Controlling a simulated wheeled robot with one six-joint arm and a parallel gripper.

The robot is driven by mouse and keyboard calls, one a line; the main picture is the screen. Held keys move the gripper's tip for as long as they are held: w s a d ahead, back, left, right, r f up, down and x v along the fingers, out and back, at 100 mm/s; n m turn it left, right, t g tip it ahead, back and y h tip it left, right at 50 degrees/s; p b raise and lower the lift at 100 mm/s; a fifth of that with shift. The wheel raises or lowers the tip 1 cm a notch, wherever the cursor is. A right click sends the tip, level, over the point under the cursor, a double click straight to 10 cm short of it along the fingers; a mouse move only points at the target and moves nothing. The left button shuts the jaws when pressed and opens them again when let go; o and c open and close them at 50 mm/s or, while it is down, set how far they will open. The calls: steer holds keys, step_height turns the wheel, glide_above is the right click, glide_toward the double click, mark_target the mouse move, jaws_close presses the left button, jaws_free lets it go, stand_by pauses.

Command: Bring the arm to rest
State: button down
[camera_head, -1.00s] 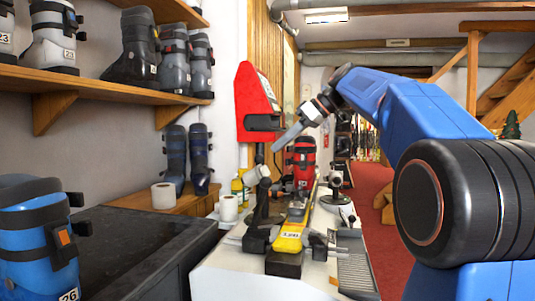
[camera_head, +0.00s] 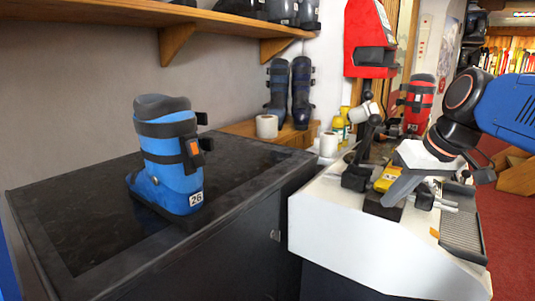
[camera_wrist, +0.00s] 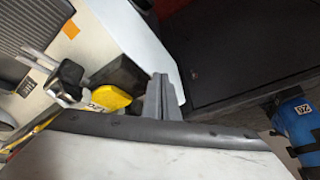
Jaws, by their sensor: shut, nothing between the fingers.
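My gripper (camera_head: 392,196) is shut and empty. In the head view it points down and left over the white bench (camera_head: 335,215), its grey fingers overlapping the yellow and black ski clamp (camera_head: 386,180) in the picture. Whether they touch it I cannot tell. My blue arm bends down from the right edge. In the wrist view the closed fingers (camera_wrist: 161,95) stand just right of the yellow part (camera_wrist: 110,97) and its black block.
A blue ski boot (camera_head: 168,160) marked 26 stands upright on the black cabinet (camera_head: 70,215) at left. A red machine (camera_head: 369,40), a red boot (camera_head: 416,100) and paper rolls (camera_head: 267,126) are behind. A shelf (camera_head: 150,14) runs above. Red floor (camera_head: 505,225) lies right.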

steer(key=s+f+m+h, duration=0.1)
steer(key=s+f, duration=0.6)
steer(key=f, duration=0.2)
steer(key=s+d+f+m+h, duration=0.1)
steer(key=s+f, duration=0.6)
steer(key=f, duration=0.3)
steer(key=shift+d+h, duration=0.15)
steer(key=shift+h, duration=0.15)
